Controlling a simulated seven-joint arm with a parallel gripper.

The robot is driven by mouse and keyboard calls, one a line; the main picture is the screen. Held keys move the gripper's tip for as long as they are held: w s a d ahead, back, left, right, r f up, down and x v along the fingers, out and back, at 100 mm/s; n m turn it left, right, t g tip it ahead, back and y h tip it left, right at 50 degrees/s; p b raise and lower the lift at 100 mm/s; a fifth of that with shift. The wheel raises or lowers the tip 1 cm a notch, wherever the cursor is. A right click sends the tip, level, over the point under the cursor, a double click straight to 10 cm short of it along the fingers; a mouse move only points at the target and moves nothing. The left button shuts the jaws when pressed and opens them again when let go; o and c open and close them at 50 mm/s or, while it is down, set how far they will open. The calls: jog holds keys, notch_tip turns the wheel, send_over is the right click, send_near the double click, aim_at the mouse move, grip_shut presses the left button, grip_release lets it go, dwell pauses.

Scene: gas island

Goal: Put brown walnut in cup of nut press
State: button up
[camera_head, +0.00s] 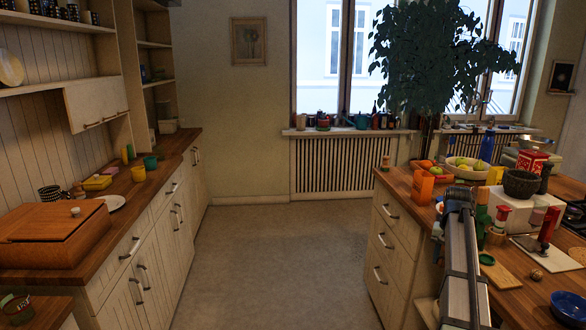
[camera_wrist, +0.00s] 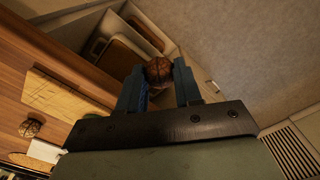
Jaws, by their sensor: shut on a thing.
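In the wrist view a brown walnut (camera_wrist: 158,69) sits between the tips of my gripper (camera_wrist: 158,76), whose blue-grey fingers are shut on it. A second brown walnut (camera_wrist: 31,127) lies on the wooden island top beside a light board; it also shows in the head view (camera_head: 537,275). In the head view my arm reaches over the island's left part, and the held walnut cannot be made out. A red-and-dark device (camera_head: 548,225) on a pale board may be the nut press. Its cup is too small to make out.
The wooden island top (camera_head: 401,182) is crowded at the back with fruit bowls, a dark mortar (camera_head: 522,184) and bottles. A light board (camera_head: 499,273) and a blue bowl (camera_head: 568,308) lie at the front. The floor left of the island is clear.

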jog(key=s+a+f+n, duration=0.1)
jog(key=a+f+n, duration=0.15)
jog(key=a, duration=0.75)
jog(key=s+a+f+n, duration=0.2)
jog(key=a+f, duration=0.1)
jog(key=a, duration=0.7)
jog(key=s+a+f+n, duration=0.1)
jog(key=a+f+n, duration=0.15)
jog(key=a, duration=0.65)
notch_tip(320, 180, up, 27)
jog(key=n, duration=3.2)
send_over(486, 260)
notch_tip(486, 260, down, 18)
jog(key=shift+w+d+r, duration=0.1)
